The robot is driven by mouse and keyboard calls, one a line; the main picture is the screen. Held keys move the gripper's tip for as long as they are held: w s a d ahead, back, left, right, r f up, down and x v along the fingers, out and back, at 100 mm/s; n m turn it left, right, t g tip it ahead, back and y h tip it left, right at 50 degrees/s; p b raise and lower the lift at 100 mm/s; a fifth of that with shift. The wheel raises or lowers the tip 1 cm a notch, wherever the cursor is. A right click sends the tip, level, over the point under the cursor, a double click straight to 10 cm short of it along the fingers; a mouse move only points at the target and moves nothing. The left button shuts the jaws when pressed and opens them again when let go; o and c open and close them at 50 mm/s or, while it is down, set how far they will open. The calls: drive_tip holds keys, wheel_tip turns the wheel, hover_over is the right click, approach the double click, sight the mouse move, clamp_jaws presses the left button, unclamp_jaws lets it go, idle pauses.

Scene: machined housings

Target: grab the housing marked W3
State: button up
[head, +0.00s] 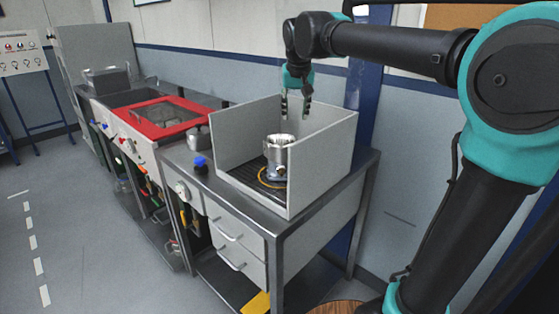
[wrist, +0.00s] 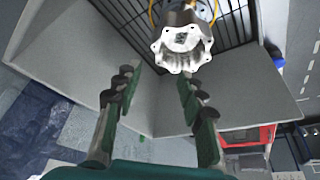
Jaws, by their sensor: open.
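One metal housing (head: 277,154) stands upright inside a grey open-topped box (head: 240,180) on the workbench. It is silvery with a flanged top and a darker, bluish lower part. The wrist view shows the housing (wrist: 183,42) at the top, beyond the fingertips, with a small dark square code on its flange. No W3 marking is readable in either view. My gripper (head: 295,105) is open and empty, above the housing and near the box's back wall. In the wrist view the fingers of my gripper (wrist: 160,85) are spread apart, with nothing between them.
The box's grey walls rise around the housing. A yellow cable or ring (head: 266,178) lies by its base on the dark slatted floor. A blue-capped dark bottle (head: 201,166) and a grey pot (head: 198,138) stand left of the box. A red-framed tray (head: 160,115) lies further left.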

sight(295, 141)
drive_tip(key=x, duration=0.8)
drive_tip(key=shift+s+d, duration=0.1)
drive_tip(key=shift+s+d+x, duration=0.15)
drive_tip(key=shift+x, duration=1.15)
drive_tip(key=shift+s+d+x, duration=0.15)
drive_tip(key=shift+s+x, duration=0.05)
drive_tip(key=shift+x, duration=1.15)
drive_tip(key=shift+f, duration=0.15)
clamp_jaws()
